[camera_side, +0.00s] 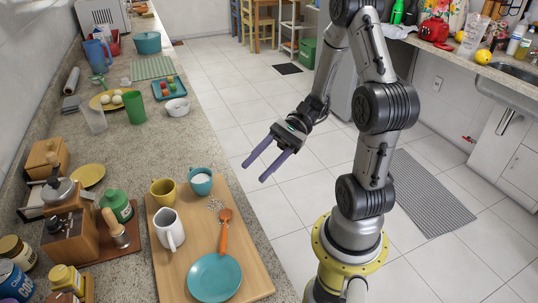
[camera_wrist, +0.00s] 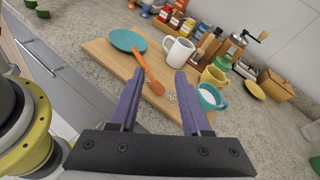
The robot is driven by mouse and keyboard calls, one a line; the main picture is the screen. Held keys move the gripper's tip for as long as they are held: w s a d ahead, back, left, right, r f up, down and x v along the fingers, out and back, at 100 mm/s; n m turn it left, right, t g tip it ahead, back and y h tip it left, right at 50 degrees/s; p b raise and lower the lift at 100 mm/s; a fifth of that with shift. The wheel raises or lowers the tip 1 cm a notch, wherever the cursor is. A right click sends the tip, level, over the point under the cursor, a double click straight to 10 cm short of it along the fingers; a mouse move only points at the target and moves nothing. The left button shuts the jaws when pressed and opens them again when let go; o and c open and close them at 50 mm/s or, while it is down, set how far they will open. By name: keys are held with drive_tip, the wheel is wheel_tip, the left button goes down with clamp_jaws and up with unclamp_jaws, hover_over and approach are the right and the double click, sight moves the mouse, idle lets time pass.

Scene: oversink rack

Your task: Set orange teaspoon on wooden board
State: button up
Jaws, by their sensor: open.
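The orange teaspoon (camera_side: 224,231) lies on the wooden board (camera_side: 176,272), its bowl toward the far side and its handle end at the rim of a teal plate (camera_side: 214,278). I cannot tell whether the handle rests on that rim. In the wrist view the spoon (camera_wrist: 148,75) shows between my fingers, some way beyond them, and the board (camera_wrist: 97,50) lies ahead. My gripper (camera_side: 255,172) is open and empty, in the air over the floor, to the right of the counter and beyond the board. Its fingers (camera_wrist: 159,74) touch nothing.
On the board also stand a white mug (camera_side: 168,230), a yellow mug (camera_side: 163,191) and a teal cup (camera_side: 201,181) with white contents. Small pale bits (camera_side: 216,203) lie beside the spoon's bowl. A wooden grinder (camera_side: 70,236) and jars crowd the counter left of the board.

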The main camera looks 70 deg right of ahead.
drive_tip(key=s+a+r+n+h, duration=0.1)
drive_tip(key=s+r+n+h, duration=0.2)
drive_tip(key=n+h, duration=0.4)
drive_tip(key=s+a+r+n+h, duration=0.1)
drive_tip(key=s+r+n+h, duration=0.2)
drive_tip(key=n, duration=0.8)
wheel_tip(320, 180, up, 3)
drive_tip(key=h, duration=0.4)
drive_tip(key=shift+s+a+f+n+t, duration=0.15)
drive_tip(key=shift+n+t, duration=0.15)
